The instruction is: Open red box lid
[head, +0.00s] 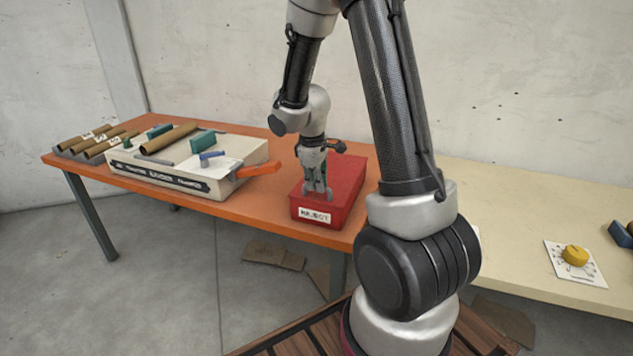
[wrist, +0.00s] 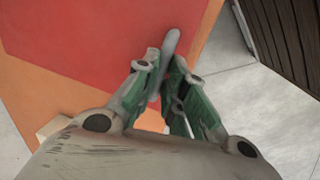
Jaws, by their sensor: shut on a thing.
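The red box (head: 345,185) stands on the orange table, with a white label on its front side. Its lid looks down and flat in the head view. My gripper (head: 318,194) points down over the front part of the lid. In the wrist view the red lid (wrist: 100,40) fills the upper left, and a grey bar-like handle (wrist: 171,48) lies near its edge. My gripper (wrist: 170,85) is shut on this handle, with the green-padded fingers on either side of it. Part of the handle is hidden between the fingers.
A white winder machine (head: 185,165) with an orange lever (head: 257,170) stands left of the box on the orange table (head: 230,207). Brown tubes (head: 95,142) lie at the far left. A cream table (head: 510,215) with a yellow knob (head: 575,255) is at right.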

